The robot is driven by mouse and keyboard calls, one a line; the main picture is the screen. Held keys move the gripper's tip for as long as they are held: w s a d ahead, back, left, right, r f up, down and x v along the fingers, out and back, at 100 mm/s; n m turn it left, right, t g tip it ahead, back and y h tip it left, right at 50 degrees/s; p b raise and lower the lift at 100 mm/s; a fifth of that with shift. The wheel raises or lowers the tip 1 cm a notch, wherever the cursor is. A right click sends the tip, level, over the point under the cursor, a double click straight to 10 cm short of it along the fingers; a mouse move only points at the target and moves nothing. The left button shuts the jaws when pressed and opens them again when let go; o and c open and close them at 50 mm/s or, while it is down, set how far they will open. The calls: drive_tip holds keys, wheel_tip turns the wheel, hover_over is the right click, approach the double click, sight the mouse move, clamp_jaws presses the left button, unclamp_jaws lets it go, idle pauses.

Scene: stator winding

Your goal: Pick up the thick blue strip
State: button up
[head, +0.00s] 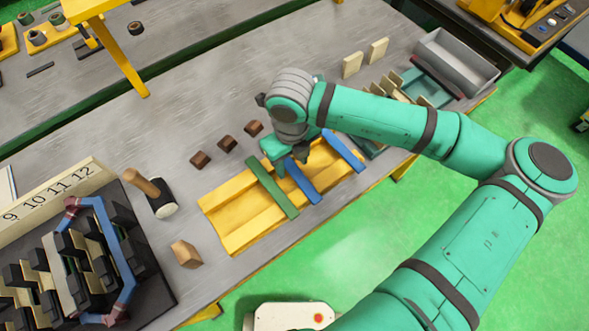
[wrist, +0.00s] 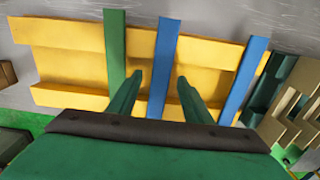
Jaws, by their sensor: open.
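A yellow grooved tray (head: 226,222) lies on the grey table, with a green strip (head: 273,188) and two blue strips across it. The middle blue strip (head: 304,184) lies beside the green one, and the other blue strip (head: 344,152) is at the right end. I cannot tell for sure which blue one is thicker. In the wrist view my gripper (wrist: 160,77) is open and empty. Its fingers appear on either side of the middle blue strip (wrist: 162,60), with the right blue strip (wrist: 246,75) apart from them. The arm hides part of the strips in the head view.
Three small brown blocks (head: 227,144) sit behind the tray. A mallet (head: 152,193) and a wooden block (head: 187,254) stand to its left. The slotted stator (head: 80,260) is at far left. A rack of pale pieces (head: 410,90) and a grey bin (head: 457,62) are at right.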

clamp_jaws()
drive_tip(key=shift+r, duration=0.1)
